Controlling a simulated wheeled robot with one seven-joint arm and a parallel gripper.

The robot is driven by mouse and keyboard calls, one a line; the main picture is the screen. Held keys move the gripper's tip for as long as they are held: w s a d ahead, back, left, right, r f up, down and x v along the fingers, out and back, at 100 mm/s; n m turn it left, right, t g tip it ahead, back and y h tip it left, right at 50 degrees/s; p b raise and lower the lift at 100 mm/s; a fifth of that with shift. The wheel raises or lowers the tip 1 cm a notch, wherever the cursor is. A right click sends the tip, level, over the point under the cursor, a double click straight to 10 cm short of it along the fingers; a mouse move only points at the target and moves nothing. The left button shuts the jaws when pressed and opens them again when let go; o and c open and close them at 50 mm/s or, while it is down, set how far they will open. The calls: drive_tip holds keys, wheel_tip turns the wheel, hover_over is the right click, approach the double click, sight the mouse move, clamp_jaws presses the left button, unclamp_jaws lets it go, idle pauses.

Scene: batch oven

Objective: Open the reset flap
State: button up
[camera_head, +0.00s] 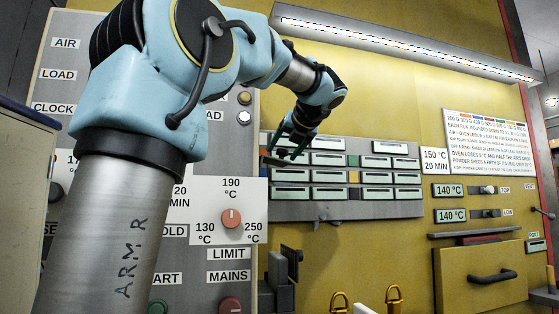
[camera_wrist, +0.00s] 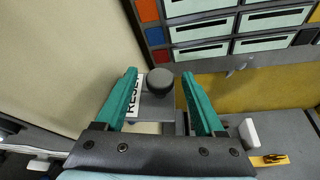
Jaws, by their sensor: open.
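In the wrist view a small grey flap (camera_wrist: 152,108) carries a dark round knob (camera_wrist: 160,80). A white label (camera_wrist: 134,98) beside it reads RESET, partly hidden by a finger. My gripper (camera_wrist: 159,74) has its two teal fingers spread, one on each side of the knob in the picture. I cannot tell the distance between fingers and knob, and nothing is held. In the head view my gripper (camera_head: 290,147) hangs in front of the display panel's left part. A dark fitting (camera_head: 288,264) below may be the flap; I cannot be sure.
The grey display panel (camera_head: 340,207) with several readouts stands behind my gripper; a small hook sticks out below it. Brass hooks (camera_head: 394,298) and a white piece (camera_head: 363,309) sit lower. A drawer front with a dark handle (camera_head: 492,277) is at right. A beige wall (camera_wrist: 60,60) lies left.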

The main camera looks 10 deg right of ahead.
drive_tip(key=b+v, duration=0.1)
drive_tip(key=v, duration=0.5)
drive_tip(key=shift+s, duration=0.2)
drive_tip(key=shift+r, duration=0.1)
